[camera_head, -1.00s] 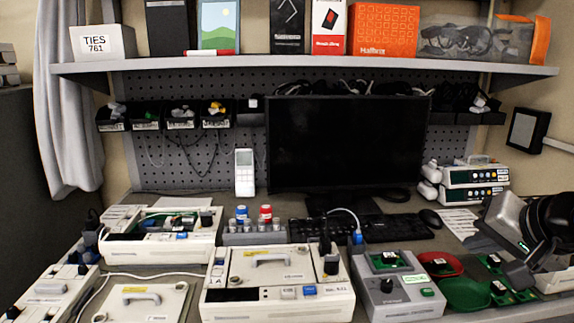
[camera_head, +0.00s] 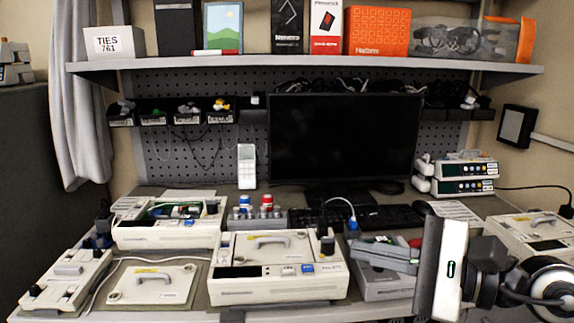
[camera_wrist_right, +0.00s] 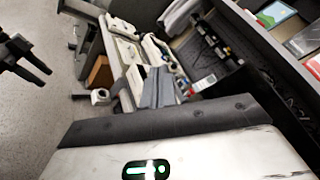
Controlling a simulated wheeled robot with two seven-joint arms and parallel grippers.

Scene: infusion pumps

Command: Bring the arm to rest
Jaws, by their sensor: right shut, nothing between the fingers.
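My right gripper (camera_head: 358,249) reaches in from the right in the head view, its grey fingers pointing left. It is shut and empty, in front of the grey test box (camera_head: 385,285) and hides much of that box's top. The white wrist housing of my right arm (camera_head: 449,270) stands upright to the right of the fingers. In the right wrist view the closed fingers (camera_wrist_right: 158,72) point up the picture, above the dark edge of my wrist. A dark two-pronged gripper, seemingly my left one (camera_wrist_right: 38,68), shows at the left edge there; its opening is unclear. The head view does not show it.
A white pump (camera_head: 275,285) stands at the bench's middle front, with a removed cover (camera_head: 152,285) to its left. An opened pump (camera_head: 168,232) is behind. The monitor (camera_head: 345,140) and keyboard (camera_head: 375,217) are at the back. Another pump (camera_head: 535,235) is at right.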

